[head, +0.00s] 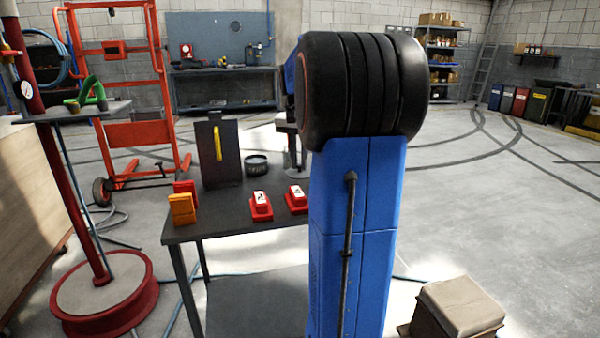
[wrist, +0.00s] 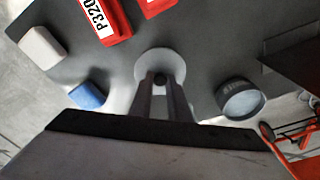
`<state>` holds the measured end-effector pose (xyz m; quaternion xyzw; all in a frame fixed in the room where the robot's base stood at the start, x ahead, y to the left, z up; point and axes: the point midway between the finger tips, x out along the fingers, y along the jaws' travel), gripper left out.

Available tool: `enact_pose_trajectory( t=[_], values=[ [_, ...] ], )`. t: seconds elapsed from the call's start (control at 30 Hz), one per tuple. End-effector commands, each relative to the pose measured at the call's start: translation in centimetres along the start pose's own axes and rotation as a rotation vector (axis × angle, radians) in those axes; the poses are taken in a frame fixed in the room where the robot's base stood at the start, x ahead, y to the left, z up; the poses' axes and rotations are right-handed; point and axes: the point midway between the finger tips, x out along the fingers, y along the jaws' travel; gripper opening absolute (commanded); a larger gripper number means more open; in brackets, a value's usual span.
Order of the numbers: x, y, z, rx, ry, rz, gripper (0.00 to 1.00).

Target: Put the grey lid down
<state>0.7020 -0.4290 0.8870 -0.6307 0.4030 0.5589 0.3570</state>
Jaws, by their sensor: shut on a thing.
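The grey lid (wrist: 147,66) is a pale round disc with a dark knob, in the middle of the wrist view. My gripper (wrist: 161,84) is shut on its knob. The lid is over the dark table; I cannot tell whether it touches the top. A round dark tin (wrist: 242,100) with a grey inside is apart from the lid, to its right in the wrist view. The tin (head: 257,165) also stands on the table in the head view.
On the dark table (head: 235,218) stand red labelled blocks (head: 261,207), an orange block (head: 182,209) and an upright dark panel (head: 218,155) with a yellow handle. A white block (wrist: 42,46) and a blue block (wrist: 87,96) lie left of the lid in the wrist view.

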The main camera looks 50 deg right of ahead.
Motion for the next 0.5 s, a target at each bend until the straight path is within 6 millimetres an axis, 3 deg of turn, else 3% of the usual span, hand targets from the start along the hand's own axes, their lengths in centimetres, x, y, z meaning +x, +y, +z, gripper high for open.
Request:
enact_pose_trajectory(
  t=[0.3, 0.5],
  values=[
    [3.4, 0.0, 0.5, 0.000, -0.001, 0.001, 0.00],
    [3.6, 0.0, 0.4, 0.000, 0.001, 0.000, 0.00]
  ],
)
